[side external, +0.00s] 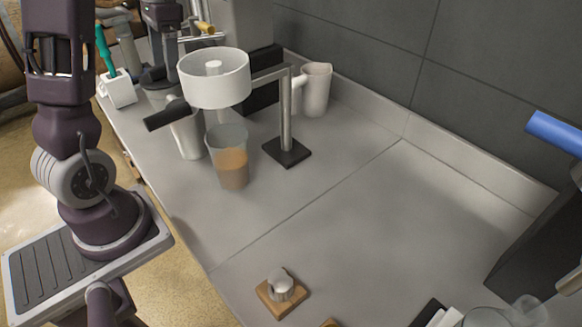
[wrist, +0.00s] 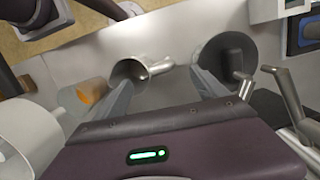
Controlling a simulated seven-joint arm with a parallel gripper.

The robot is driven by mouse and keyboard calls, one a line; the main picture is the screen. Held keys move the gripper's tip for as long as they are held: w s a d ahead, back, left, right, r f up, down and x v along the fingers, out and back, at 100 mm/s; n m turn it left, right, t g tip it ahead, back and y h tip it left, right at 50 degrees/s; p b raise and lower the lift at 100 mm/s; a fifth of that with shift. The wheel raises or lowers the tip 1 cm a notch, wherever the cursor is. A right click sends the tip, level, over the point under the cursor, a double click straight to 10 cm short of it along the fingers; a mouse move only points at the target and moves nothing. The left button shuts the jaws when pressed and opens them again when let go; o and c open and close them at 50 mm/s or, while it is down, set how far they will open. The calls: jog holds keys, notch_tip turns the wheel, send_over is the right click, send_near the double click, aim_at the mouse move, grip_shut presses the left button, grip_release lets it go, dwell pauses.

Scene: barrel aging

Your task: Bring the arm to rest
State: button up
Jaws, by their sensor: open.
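My gripper (wrist: 160,82) is open in the wrist view, its two grey fingers apart with nothing held between them. In the side external view I cannot make out the fingertips clearly.
A white round dripper (side external: 212,85) on a stand is above a clear cup (side external: 231,170) with amber liquid. A pale pitcher (side external: 317,90) stands by the wall. A wooden block (side external: 281,298) bears a metal knob. A blue-handled thing (side external: 555,132) is at right. The counter's middle is clear.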

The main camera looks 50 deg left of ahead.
jog(key=w+d+r+m+y, duration=0.1)
jog(key=w+d+r+m, duration=0.1)
jog(key=d+r+m, duration=0.4)
jog(key=w+d+r+m+t, duration=0.1)
jog(key=w+r+m, duration=0.25)
jog(key=r, duration=0.35)
jog(key=w+d+r+m+y, duration=0.1)
jog(key=w+d+r+m, duration=0.1)
jog(key=d+r+m, duration=0.4)
jog(key=s+d+m+t+h, duration=0.1)
jog(key=s+d+m+t, duration=0.15)
jog(key=d+m, duration=1.35)
jog(key=shift+s+d+r+n+t+h, duration=0.25)
jog(key=shift+r+n+t+h, duration=0.5)
jog(key=shift+h, duration=0.5)
jog(key=shift+s+d+r+n+t+h, duration=0.3)
jog(key=shift+r+n+t+h, duration=0.2)
jog(key=shift+r+t+h, duration=0.45)
jog(key=shift+s+d+r+n+t+h, duration=0.25)
jog(key=shift+r+n+t+h, duration=0.55)
jog(key=shift+h, duration=0.7)
jog(key=shift+r, duration=0.15)
